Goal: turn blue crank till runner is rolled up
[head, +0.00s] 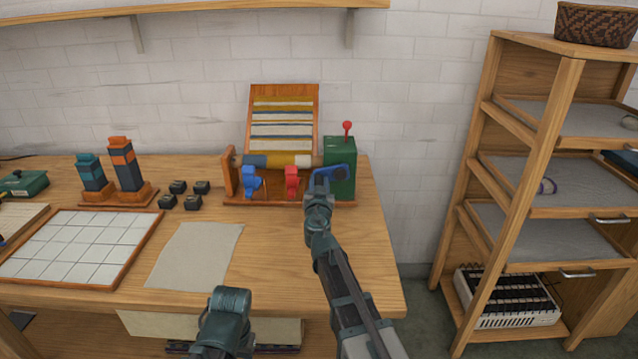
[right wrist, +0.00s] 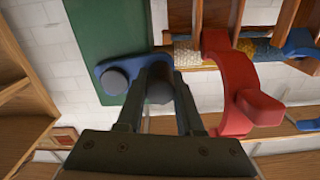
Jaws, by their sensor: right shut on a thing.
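The blue crank (head: 343,171) sits on the front of a green box (head: 341,150) at the right end of a wooden winding stand. In the right wrist view the blue crank (right wrist: 122,67) shows at the upper left, with a grey round end. My right gripper (head: 320,181) is shut on the crank's grip; its two fingers (right wrist: 158,95) stand either side of a grey knob. The striped runner (head: 283,118) lies on the sloped board behind, with several bands showing. A roller (head: 257,160) with blue and yellow wrapping runs across the stand.
A red clamp (head: 291,182) and a blue clamp (head: 251,183) stand at the roller, left of my gripper. A red-knobbed lever (head: 347,129) rises from the green box. A cloth (head: 195,254) and a tiled tray (head: 78,247) lie left. A shelf rack (head: 520,160) stands right.

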